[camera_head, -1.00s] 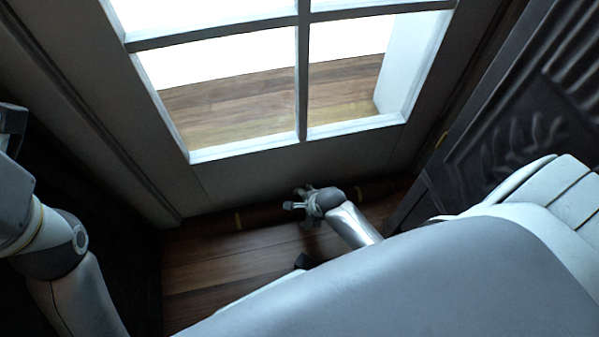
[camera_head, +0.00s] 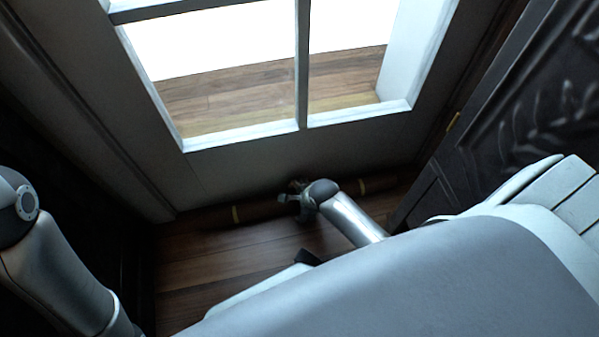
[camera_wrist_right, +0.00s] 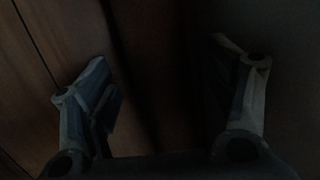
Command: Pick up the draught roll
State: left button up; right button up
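The draught roll (camera_head: 262,210) is a long brown roll with yellow bands. It lies on the floor along the foot of the glazed door. My right gripper (camera_head: 293,199) is at the middle of the roll, between two bands. In the right wrist view the two fingers of my right gripper (camera_wrist_right: 165,95) stand wide apart. The dark brown roll (camera_wrist_right: 155,65) runs between them; the picture is too dark to show contact clearly. My left gripper is out of view; only my left arm shows at the left edge.
The white-framed door (camera_head: 240,160) stands right behind the roll. A dark carved panel (camera_head: 500,130) is close on the right, and a dark wall lies on the left. Bare wooden floor (camera_head: 215,265) is free in front of the roll.

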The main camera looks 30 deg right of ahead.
jog(key=c, duration=1.4)
jog(key=shift+c, duration=0.5)
jog(key=shift+r, duration=0.15)
